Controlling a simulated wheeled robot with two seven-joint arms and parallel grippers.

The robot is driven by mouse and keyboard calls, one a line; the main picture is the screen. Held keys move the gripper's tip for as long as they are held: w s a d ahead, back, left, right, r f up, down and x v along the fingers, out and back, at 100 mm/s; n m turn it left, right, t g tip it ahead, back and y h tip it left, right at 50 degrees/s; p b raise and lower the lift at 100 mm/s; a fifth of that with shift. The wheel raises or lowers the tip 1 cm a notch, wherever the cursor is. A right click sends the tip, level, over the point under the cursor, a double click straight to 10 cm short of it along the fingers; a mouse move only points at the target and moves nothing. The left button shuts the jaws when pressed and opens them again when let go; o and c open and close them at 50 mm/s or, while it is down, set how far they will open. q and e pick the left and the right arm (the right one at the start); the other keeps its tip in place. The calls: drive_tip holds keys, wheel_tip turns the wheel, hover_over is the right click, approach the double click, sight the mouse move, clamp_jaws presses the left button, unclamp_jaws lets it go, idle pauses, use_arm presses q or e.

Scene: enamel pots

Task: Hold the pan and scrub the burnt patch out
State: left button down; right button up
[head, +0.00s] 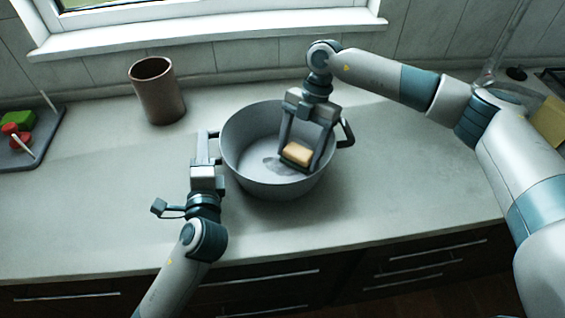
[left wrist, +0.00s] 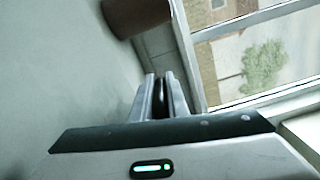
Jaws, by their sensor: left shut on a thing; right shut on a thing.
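A grey two-handled pan (head: 248,172) stands upright on the counter. My left gripper (head: 211,150) is shut on the pan's left handle (head: 214,136); in the left wrist view its fingers (left wrist: 160,92) are close together with a dark piece between them. My right gripper (head: 302,148) reaches down into the pan, shut on a yellow-tan sponge (head: 297,153) low over the pan floor. A darker grey burnt patch (head: 277,168) shows on the floor beside and partly under the sponge. The sponge hides part of the patch, and I cannot tell whether it touches the floor.
A brown cylindrical pot (head: 157,92) stands behind and left of the pan; it also shows in the left wrist view (left wrist: 136,14). A dark tray (head: 42,150) with green and red items is at far left. A yellow item (head: 549,122) is at far right. The counter (head: 90,215) is clear at front left.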

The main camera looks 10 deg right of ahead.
sight(279, 167)
drive_tip(key=shift+f, duration=0.25)
drive_tip(key=shift+s+a, duration=0.1)
drive_tip(key=shift+a, duration=0.7)
drive_tip(key=shift+c, duration=0.3)
drive_tip(key=shift+s+a, duration=0.1)
drive_tip(key=shift+a, duration=1.2)
drive_tip(key=shift+a, duration=0.1)
drive_tip(key=shift+a+r, duration=0.15)
drive_tip(key=shift+a, duration=0.85)
drive_tip(key=shift+a+r, duration=0.1)
drive_tip(key=shift+a, duration=0.85)
